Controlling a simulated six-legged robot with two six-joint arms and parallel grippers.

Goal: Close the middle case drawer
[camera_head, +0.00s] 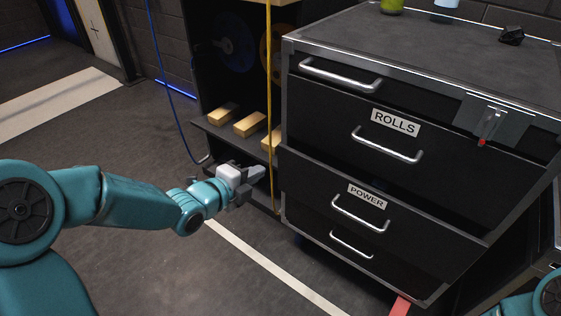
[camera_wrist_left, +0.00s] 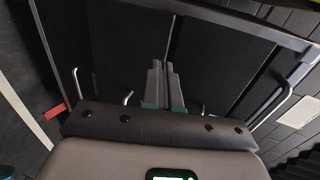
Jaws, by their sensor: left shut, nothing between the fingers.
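The black case (camera_head: 310,185) has several drawer fronts with silver bar handles. One front carries a ROLLS label (camera_head: 395,123) above its handle (camera_head: 387,158); a lower one carries a POWER label (camera_head: 366,195) above its handle (camera_head: 360,220). I cannot tell for certain how far each drawer stands out. My left gripper (camera_head: 257,174) is shut and empty, beside the case's lower left front edge and apart from the handles. In the left wrist view its closed fingers (camera_wrist_left: 165,85) point toward dark panels, with handles (camera_wrist_left: 78,85) on both sides. My right gripper is out of view.
A dark shelf with wooden blocks (camera_head: 250,124) stands left of the case, with a yellow cable (camera_head: 268,70) between. A green item (camera_head: 392,6) stands on top.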

